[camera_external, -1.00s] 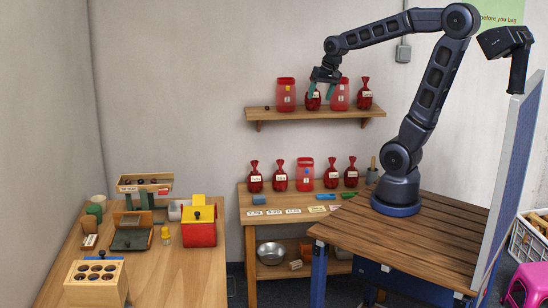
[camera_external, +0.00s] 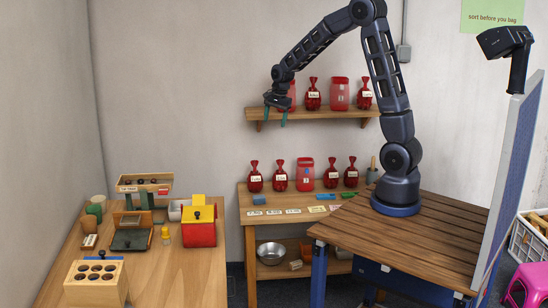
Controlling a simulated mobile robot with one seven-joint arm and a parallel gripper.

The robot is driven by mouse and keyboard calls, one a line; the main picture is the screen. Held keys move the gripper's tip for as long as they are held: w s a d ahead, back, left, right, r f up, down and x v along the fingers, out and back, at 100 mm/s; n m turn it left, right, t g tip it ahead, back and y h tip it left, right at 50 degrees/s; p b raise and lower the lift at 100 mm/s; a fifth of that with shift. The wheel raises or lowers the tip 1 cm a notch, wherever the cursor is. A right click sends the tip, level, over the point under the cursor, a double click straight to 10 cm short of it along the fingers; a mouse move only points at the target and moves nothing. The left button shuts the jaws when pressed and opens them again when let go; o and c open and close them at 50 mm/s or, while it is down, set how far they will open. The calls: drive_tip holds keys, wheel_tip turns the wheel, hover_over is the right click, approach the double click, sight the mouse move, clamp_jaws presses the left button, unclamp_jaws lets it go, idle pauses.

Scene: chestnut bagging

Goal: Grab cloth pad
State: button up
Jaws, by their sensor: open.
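My gripper (camera_external: 276,118) is open and empty, with its teal fingers pointing down. It hangs in front of the upper wall shelf's left end, above the back table. I cannot pick out the cloth pad for sure at this size. Small soft-looking candidates are a blue piece (camera_external: 259,199) on the back table's left, a blue piece (camera_external: 327,197) and a green piece (camera_external: 348,195) farther right on it, and a green rolled item (camera_external: 95,211) on the left table. My gripper is apart from all of them.
The wall shelf (camera_external: 330,113) and back table (camera_external: 246,209) bear red bags and jars. A metal bowl (camera_external: 271,253) sits on the lower shelf. The left table (camera_external: 190,280) holds a wooden holed block (camera_external: 95,282), a scale and a red-yellow box (camera_external: 199,227); its front right is clear.

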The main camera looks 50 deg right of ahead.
drive_tip(key=w+d+f+m+g, duration=0.1)
drive_tip(key=w+f+m, duration=0.25)
drive_tip(key=f, duration=0.45)
drive_tip(key=w+f+m, duration=0.2)
drive_tip(key=w+f, duration=0.3)
drive_tip(key=f, duration=0.3)
drive_tip(key=m, duration=0.5)
approach(259, 197)
drive_tip(key=shift+g+h, duration=0.3)
drive_tip(key=shift+g, duration=0.1)
drive_tip(key=shift+w+a+f, duration=0.1)
drive_tip(key=shift+w+f, duration=0.15)
drive_tip(key=shift+f, duration=0.6)
drive_tip(key=shift+w+a+f, duration=0.1)
drive_tip(key=shift+w+f, duration=0.1)
drive_tip(key=shift+f, duration=0.65)
drive_tip(key=shift+w+f, duration=0.25)
drive_tip(key=shift+f, duration=0.6)
drive_tip(key=shift+s+f, duration=0.15)
drive_tip(key=shift+f, duration=1.1)
drive_tip(key=shift+s+f, duration=0.15)
drive_tip(key=shift+f, duration=1.1)
drive_tip(key=c, duration=1.1)
drive_tip(key=shift+o, duration=0.2)
